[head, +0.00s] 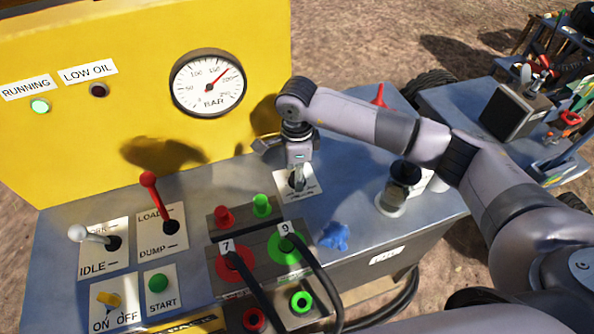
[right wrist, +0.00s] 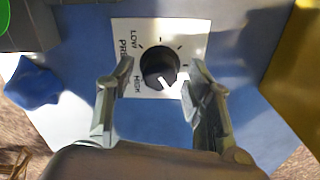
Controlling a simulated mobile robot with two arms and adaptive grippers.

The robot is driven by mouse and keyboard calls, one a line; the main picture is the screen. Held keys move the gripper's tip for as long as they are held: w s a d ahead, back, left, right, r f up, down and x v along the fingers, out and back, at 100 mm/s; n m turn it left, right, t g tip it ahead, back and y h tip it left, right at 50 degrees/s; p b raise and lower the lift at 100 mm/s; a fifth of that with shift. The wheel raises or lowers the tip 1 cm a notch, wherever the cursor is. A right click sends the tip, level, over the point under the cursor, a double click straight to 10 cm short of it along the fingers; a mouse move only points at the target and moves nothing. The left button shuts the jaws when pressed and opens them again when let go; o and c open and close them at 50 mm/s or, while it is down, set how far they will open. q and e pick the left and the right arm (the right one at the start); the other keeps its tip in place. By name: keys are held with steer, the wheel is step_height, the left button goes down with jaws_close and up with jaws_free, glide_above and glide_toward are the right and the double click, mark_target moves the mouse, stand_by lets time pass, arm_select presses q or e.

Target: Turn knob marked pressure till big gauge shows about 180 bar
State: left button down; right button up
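The pressure knob (right wrist: 158,66) is black on a white plate marked LOW and HIGH, its white pointer aimed down and right in the right wrist view. In the head view the knob (head: 296,181) is partly hidden by my right gripper (head: 299,170). My right gripper (right wrist: 158,77) is open, with one finger on each side of the knob and gaps visible between fingers and knob. The big gauge (head: 208,84), marked BAR, has its red needle between 150 and 200. My left gripper is not in view.
Red-knobbed (head: 148,179) and white-knobbed (head: 77,233) levers stand left on the panel. Hoses run from the red and green couplings (head: 285,245). A blue object (head: 334,237) lies right of them. A dark-topped cap (head: 404,176) stands further right. The yellow board (head: 110,100) rises behind.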

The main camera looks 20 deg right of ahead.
steer(key=shift+r, duration=0.2)
step_height(320, 180, up, 12)
steer(key=shift+f, duration=0.2)
stand_by(0.3)
stand_by(0.4)
